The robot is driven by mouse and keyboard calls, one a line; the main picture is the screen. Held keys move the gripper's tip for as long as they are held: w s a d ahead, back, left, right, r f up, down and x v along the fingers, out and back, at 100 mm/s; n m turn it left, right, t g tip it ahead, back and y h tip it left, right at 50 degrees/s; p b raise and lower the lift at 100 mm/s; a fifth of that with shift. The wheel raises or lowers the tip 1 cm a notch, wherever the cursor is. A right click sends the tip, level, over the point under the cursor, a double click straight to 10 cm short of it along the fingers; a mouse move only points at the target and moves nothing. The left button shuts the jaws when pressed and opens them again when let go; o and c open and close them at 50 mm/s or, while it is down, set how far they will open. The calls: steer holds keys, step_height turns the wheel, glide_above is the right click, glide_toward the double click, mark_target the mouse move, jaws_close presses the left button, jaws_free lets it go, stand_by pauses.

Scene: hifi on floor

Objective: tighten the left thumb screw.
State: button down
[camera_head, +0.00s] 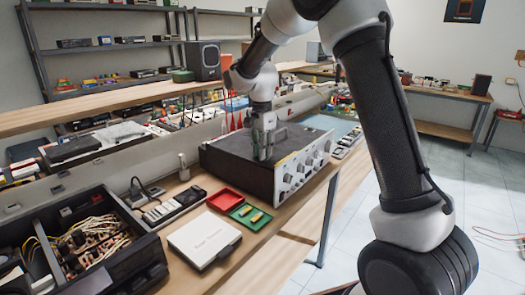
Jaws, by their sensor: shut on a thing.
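A black hi-fi amplifier (229,161) with a silver front panel of knobs (305,165) lies flat on the wooden bench, its front facing right. My gripper (263,156) points straight down at the amplifier's dark top, near the middle of the side facing me. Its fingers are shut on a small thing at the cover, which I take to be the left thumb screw. The screw itself is hidden by the fingers and too small to make out. No other thumb screw can be made out from here.
A red tray (225,200) and a green tray (251,216) with small yellowish parts lie in front of the amplifier. A white box (204,240) lies nearer. An opened black unit with wiring (85,245) is at left. Shelves stand behind.

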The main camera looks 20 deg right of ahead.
steer(key=c, duration=1.3)
jaws_free()
step_height(320, 180, up, 12)
steer(key=shift+w, duration=0.1)
